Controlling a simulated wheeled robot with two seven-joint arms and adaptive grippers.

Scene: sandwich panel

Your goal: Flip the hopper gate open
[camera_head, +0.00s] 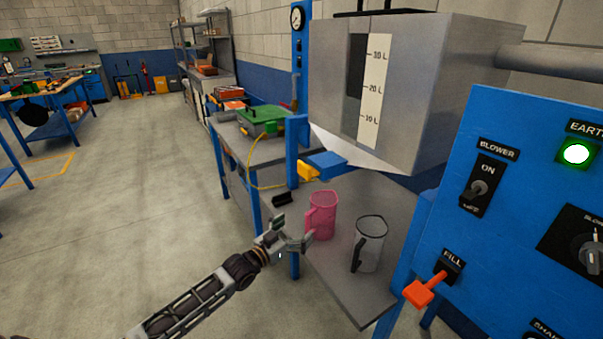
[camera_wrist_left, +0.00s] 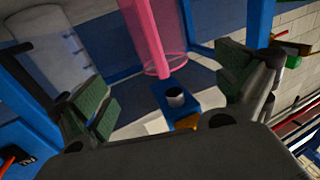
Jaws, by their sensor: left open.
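The grey hopper (camera_head: 430,90), with a litre scale on its front, hangs at the upper right in the head view. Under its spout is a blue gate part (camera_head: 326,160) with a yellow-orange end (camera_head: 308,171). My left gripper (camera_head: 297,232) is open and empty, below and left of the gate, beside the pink jug (camera_head: 323,214). In the left wrist view, the gripper's fingers (camera_wrist_left: 163,92) are spread, with the pink jug (camera_wrist_left: 155,35) beyond them. A blue part with a yellow end (camera_wrist_left: 180,100), apparently the gate, shows between them. My right gripper is out of view.
A clear jug (camera_head: 369,243) stands on the grey bench (camera_head: 345,290) right of the pink one. A blue control panel (camera_head: 510,220) with an orange fill lever (camera_head: 425,289) is at the right. Open floor (camera_head: 130,200) lies to the left.

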